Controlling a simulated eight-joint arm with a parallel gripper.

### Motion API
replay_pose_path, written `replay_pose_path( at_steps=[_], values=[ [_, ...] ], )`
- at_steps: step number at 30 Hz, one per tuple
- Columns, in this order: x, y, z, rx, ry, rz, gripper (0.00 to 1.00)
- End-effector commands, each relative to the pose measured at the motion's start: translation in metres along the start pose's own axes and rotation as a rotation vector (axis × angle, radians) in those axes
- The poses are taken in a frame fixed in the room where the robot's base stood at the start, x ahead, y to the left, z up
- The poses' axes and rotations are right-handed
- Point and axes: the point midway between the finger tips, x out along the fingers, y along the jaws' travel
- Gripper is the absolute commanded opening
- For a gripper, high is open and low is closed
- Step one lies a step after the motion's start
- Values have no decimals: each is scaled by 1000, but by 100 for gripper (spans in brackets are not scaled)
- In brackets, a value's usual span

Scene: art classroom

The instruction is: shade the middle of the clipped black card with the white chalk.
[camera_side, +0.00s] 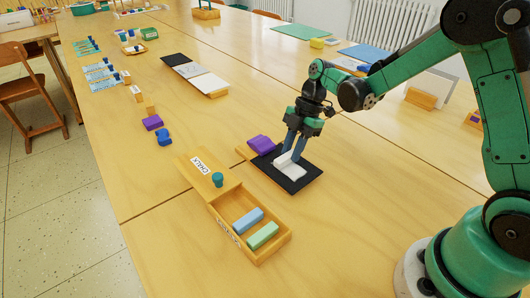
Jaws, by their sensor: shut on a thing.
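My gripper (290,154) is shut on the white chalk (283,160), low over the black card (299,184). The chalk seems to touch the card, though the fingers partly hide it. A white patch (294,170) shows on the middle of the card around the chalk, with black left bare around it. The card lies flat on the table, and a purple clip (261,144) sits at its far left end, on a wooden strip (243,152).
A wooden chalk box (278,238) stands in front left, its lid (207,175) slid back, with a blue stick (247,221) and a green stick (263,236) inside. A purple block (152,122) and a blue object (163,137) lie farther left. Table right of the box is clear.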

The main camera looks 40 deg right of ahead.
Motion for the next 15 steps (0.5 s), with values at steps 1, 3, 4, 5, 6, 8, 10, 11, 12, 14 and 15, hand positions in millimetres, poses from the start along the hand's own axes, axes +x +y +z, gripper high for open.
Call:
replay_pose_path(
  at_steps=[1,3,4,5,6,8,10,11,12,14,15],
  values=[
    [0,0,2,1,0,0,0],
    [0,2,3,0,0,0,0],
    [0,4,3,0,0,0,0],
    [0,7,3,-1,0,0,0],
    [0,11,3,-1,0,0,0],
    [1,16,3,-1,0,0,0],
    [1,23,4,-1,0,0,0],
    [2,25,4,-1,0,0,0],
    [2,27,4,-1,0,0,0],
    [2,29,4,-1,0,0,0],
    [2,30,4,-1,0,0,0]
  ],
)
